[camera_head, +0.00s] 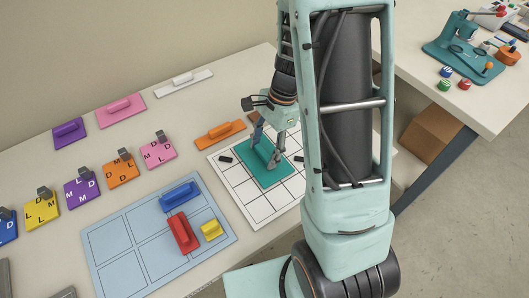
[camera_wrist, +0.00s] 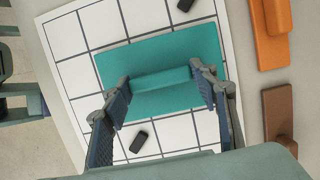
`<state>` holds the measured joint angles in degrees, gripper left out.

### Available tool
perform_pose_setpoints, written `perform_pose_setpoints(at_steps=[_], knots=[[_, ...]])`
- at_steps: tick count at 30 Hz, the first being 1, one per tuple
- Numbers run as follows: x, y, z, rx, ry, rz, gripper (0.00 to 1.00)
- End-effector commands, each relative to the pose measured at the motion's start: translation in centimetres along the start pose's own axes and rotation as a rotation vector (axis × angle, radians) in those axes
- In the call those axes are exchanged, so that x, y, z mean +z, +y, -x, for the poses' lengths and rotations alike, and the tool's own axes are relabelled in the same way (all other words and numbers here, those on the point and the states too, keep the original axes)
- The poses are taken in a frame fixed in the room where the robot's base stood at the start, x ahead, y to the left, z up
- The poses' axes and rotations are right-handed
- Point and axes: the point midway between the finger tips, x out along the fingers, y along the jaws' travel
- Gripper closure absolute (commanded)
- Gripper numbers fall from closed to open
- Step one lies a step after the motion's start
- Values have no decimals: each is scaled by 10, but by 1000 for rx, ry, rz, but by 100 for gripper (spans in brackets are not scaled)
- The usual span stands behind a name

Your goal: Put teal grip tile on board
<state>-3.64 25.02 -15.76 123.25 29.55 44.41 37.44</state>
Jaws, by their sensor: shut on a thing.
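The teal grip tile (camera_head: 251,172) is a flat rectangle with a raised bar handle. It is over the white gridded board (camera_head: 263,209), towards its far half. My gripper (camera_head: 267,150) reaches down from above and is shut on the tile's handle. In the wrist view my gripper (camera_wrist: 164,84) has one finger at each end of the handle, and the teal tile (camera_wrist: 185,45) looks flat over the grid (camera_wrist: 80,75). I cannot tell whether the tile touches the board or hovers just above it. My arm hides the board's right part in the head view.
Small black blocks (camera_wrist: 139,141) lie on the white board beside the tile. An orange grip tile (camera_head: 220,134) and a brown one (camera_wrist: 278,112) lie just off the board. A blue sectioned board (camera_head: 120,247) holds red, blue and yellow pieces. Lettered tiles (camera_head: 121,170) line the left.

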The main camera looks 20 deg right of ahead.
Motion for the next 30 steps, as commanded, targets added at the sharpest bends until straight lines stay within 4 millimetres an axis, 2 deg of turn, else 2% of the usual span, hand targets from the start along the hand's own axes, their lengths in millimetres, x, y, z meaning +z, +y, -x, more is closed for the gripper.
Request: perform_pose_setpoints(at_steps=[9, 10, 14, 24, 26, 30], knots=[[-1, 0, -3, 0, 0, 0, 85], [-1, 0, -2, 0, 0, 0, 43], [0, 0, -2, 0, 0, 0, 29], [0, 0, 1, -1, 1, 0, 29], [1, -1, 6, -2, 1, 1, 29], [1, -2, 30, -5, 2, 2, 29]])
